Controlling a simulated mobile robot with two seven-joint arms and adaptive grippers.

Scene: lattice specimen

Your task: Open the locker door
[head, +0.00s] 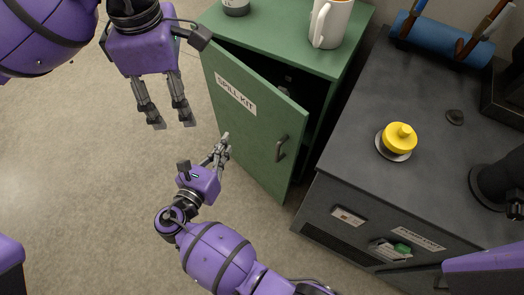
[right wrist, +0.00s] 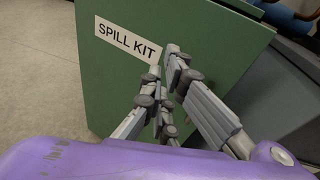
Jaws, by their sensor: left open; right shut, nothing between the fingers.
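The green locker (head: 285,45) stands at the top middle of the head view. Its door (head: 240,125), labelled SPILL KIT, is partly open, with a dark gap behind its top edge. The dark door handle (head: 281,148) is near the door's right edge, with no gripper on it. My right gripper (head: 226,137) is shut and empty in front of the door's outer face, left of the handle. In the right wrist view its fingertips (right wrist: 174,50) overlap the door (right wrist: 55,80) beside the label; I cannot tell if they touch. My left gripper (head: 172,122) is open and empty, left of the door.
A white mug (head: 328,25) and a grey container (head: 236,7) stand on the locker's top. A dark grey bench (head: 350,150) stands right of the locker, close to the door's handle side. A yellow knob-like object (head: 398,138) sits on it. The floor (head: 80,170) at left is clear.

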